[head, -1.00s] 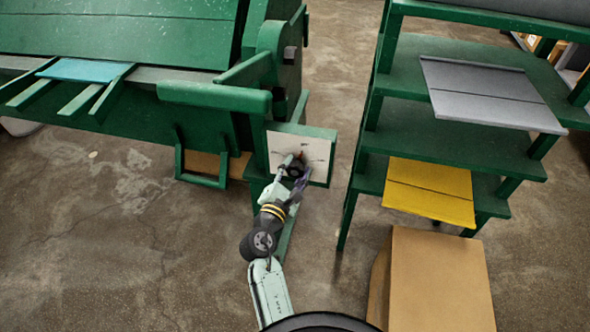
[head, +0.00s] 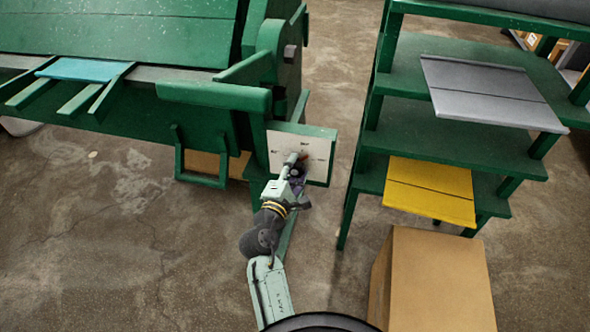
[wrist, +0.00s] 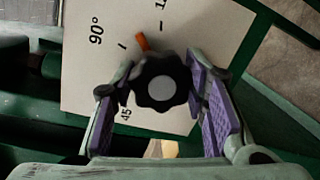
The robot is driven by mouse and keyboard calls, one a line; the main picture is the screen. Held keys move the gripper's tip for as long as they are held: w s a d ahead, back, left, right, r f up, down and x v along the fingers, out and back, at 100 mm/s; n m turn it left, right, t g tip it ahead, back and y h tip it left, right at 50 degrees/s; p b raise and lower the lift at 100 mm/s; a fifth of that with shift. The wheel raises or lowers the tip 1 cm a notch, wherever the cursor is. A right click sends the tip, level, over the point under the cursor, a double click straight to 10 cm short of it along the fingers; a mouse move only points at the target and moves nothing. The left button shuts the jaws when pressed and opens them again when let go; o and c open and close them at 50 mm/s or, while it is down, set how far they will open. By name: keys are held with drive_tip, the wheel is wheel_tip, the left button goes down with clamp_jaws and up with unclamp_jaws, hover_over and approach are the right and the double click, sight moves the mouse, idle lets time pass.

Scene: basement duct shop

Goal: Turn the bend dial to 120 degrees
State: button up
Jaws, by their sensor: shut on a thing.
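The bend dial is a black lobed knob with a grey centre (wrist: 160,88) and an orange pointer (wrist: 141,42). It sits on a white plate (wrist: 85,85) marked 45, 90° and a partly cut-off label starting with 1. The pointer lies between the 90° tick and the tick by that cut-off label. My gripper (wrist: 160,95) is shut on the dial, its purple-padded fingers on either side. In the head view my gripper (head: 296,172) is at the white plate (head: 284,143) and covers most of the dial.
The plate is on a green bending machine (head: 215,95). A green shelf rack (head: 450,125) with grey (head: 490,95) and yellow (head: 430,190) sheets stands to the right. A cardboard box (head: 440,280) is in front of it. Bare floor lies at left.

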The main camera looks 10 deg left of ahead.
drive_tip(key=m, duration=0.2)
drive_tip(key=m+b, duration=0.1)
drive_tip(key=m, duration=0.2)
drive_tip(key=shift+m+g+y, duration=0.3)
idle(0.5)
drive_tip(key=o, duration=1.1)
drive_tip(key=shift+o, duration=0.2)
drive_tip(key=shift+r, duration=0.1)
